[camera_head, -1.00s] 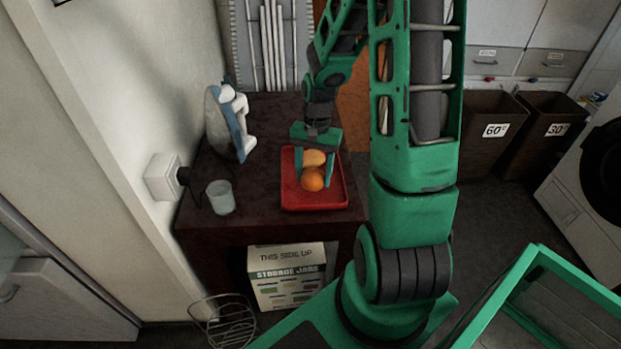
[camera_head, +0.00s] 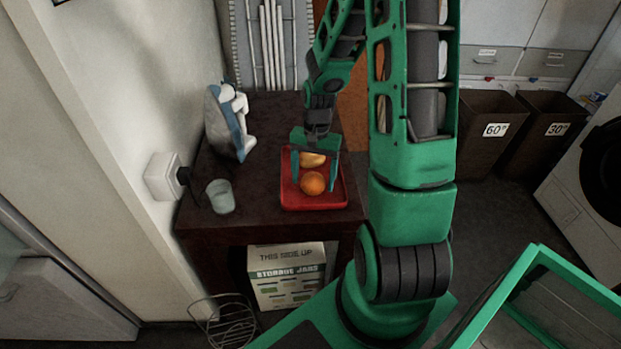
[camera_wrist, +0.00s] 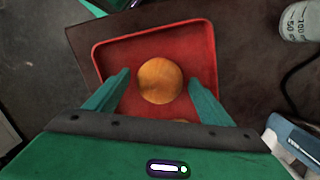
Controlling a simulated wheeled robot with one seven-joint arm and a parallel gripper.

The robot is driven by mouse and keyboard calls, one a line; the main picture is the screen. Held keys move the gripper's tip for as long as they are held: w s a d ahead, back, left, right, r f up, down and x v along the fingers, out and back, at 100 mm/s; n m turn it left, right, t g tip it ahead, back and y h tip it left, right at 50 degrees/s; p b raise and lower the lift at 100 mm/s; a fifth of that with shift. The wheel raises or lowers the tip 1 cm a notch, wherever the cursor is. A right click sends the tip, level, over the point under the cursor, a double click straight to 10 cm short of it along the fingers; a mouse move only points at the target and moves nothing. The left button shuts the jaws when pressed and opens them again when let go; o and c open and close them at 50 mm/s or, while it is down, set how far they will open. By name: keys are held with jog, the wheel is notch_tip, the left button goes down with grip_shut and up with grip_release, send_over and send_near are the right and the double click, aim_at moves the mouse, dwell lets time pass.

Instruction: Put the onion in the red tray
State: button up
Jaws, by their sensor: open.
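The onion (camera_head: 312,184) looks like the round orange-brown thing lying in the red tray (camera_head: 336,197) on the dark table. In the wrist view the onion (camera_wrist: 160,80) sits inside the tray (camera_wrist: 204,42), between the spread fingers. My gripper (camera_head: 314,188) is open, pointing down into the tray, with one finger on each side of the onion and visible gaps in the wrist view (camera_wrist: 159,78). A yellowish, longer thing (camera_head: 313,160) lies behind the onion in the tray, partly hidden by my gripper; only its edge shows in the wrist view.
A clear cup (camera_head: 220,197) stands left of the tray, and a blue-and-white iron (camera_head: 226,125) stands behind the cup. A white wall box (camera_head: 163,177) with a dark plug juts out at left. The table (camera_head: 260,125) is bare behind the tray.

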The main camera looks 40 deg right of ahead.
notch_tip(320, 180, up, 11)
jog(key=d, duration=0.1)
jog(key=s+a+r+n, duration=0.1)
jog(key=s+r, duration=0.3)
jog(key=s, duration=0.6)
jog(key=s+a+r+n+h, duration=0.1)
jog(key=s+r+n, duration=0.2)
jog(key=s, duration=0.7)
jog(key=shift+s+r+n+t, duration=0.3)
jog(key=shift+s+r+t, duration=0.1)
jog(key=shift+r, duration=0.5)
jog(key=shift+a, duration=0.1)
